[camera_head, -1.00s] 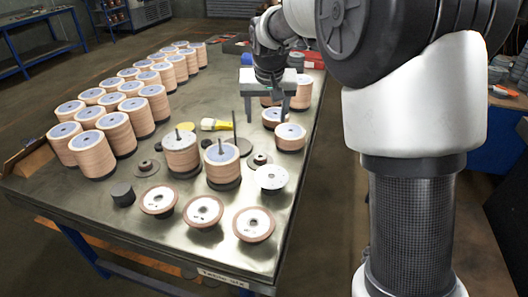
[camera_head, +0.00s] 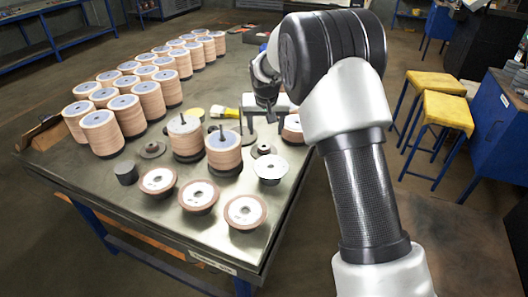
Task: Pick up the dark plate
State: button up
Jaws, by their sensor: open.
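Two low dark discs with raised hubs lie flat on the steel table: one dark plate (camera_head: 152,149) left of the front disc stacks, another (camera_head: 262,149) right of them. I cannot tell which is the task's dark plate. My gripper (camera_head: 268,124) hangs over the table's right part, behind the right-hand dark disc and apart from it. Its jaws point down, open, with nothing visibly held. My arm hides part of the table's right side.
Tan disc stacks (camera_head: 127,116) fill the table's left side. Two stacks with upright rods (camera_head: 223,152) stand mid-table. Several pale-topped discs (camera_head: 245,211) lie near the front edge. A dark cylinder (camera_head: 126,173) and a yellow-and-white brush (camera_head: 224,112) are close by. Yellow stools (camera_head: 446,110) stand right.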

aim_at(264, 144)
jog(key=x, duration=0.4)
jog(key=shift+f, duration=0.2)
jog(key=x, duration=0.4)
jog(key=shift+s+a+f, duration=0.25)
jog(key=shift+a, duration=0.05)
jog(key=shift+w+f, duration=0.25)
jog(key=shift+f, duration=0.2)
jog(key=c, duration=1.3)
jog(key=shift+r, duration=0.15)
jog(key=shift+c, duration=0.9)
